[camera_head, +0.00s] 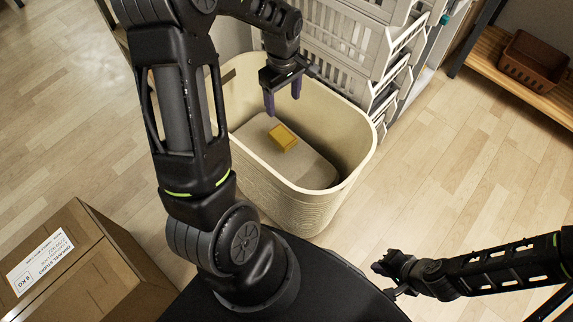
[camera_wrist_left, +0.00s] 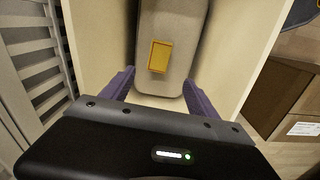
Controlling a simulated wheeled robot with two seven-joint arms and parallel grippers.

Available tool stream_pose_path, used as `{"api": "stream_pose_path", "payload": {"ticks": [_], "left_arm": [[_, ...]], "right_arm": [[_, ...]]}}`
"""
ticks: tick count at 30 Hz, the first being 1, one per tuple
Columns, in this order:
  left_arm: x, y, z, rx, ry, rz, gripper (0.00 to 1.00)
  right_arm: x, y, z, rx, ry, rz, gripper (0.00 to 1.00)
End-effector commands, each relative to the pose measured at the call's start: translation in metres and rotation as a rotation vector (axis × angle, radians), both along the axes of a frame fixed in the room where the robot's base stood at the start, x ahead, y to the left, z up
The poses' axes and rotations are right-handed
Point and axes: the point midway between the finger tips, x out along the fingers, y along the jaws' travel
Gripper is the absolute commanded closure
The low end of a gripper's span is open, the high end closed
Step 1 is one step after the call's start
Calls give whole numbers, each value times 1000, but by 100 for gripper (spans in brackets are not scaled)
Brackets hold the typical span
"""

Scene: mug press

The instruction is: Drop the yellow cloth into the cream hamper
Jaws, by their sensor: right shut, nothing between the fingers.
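The yellow cloth (camera_head: 283,137) is a small folded rectangle lying inside the cream hamper (camera_head: 290,207), on the grey-beige surface at its bottom. It also shows in the left wrist view (camera_wrist_left: 159,56), beyond the fingertips and apart from them. My left gripper (camera_head: 284,99) is over the hamper's opening with its purple fingers spread and nothing between them. The same open fingers show in the left wrist view (camera_wrist_left: 160,88). My right gripper (camera_head: 378,268) is low at the right, away from the hamper, and its fingers are small and dark in the head view.
A stack of grey slatted crates (camera_head: 345,40) stands right behind the hamper. A cardboard box (camera_head: 95,265) is at the lower left. A wooden shelf with a brown basket (camera_head: 533,62) is at the upper right. The floor (camera_head: 465,170) right of the hamper is clear.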

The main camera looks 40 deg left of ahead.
Motion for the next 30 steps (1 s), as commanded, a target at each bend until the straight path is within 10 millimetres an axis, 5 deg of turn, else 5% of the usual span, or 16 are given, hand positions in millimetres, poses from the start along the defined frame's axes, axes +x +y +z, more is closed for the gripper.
{"api": "stream_pose_path", "payload": {"ticks": [14,30], "left_arm": [[1,0,6,1,-1,0,21],[0,0,77,0,-1,1,21]], "right_arm": [[0,0,2,0,0,0,100],[0,0,15,0,0,0,100]]}}
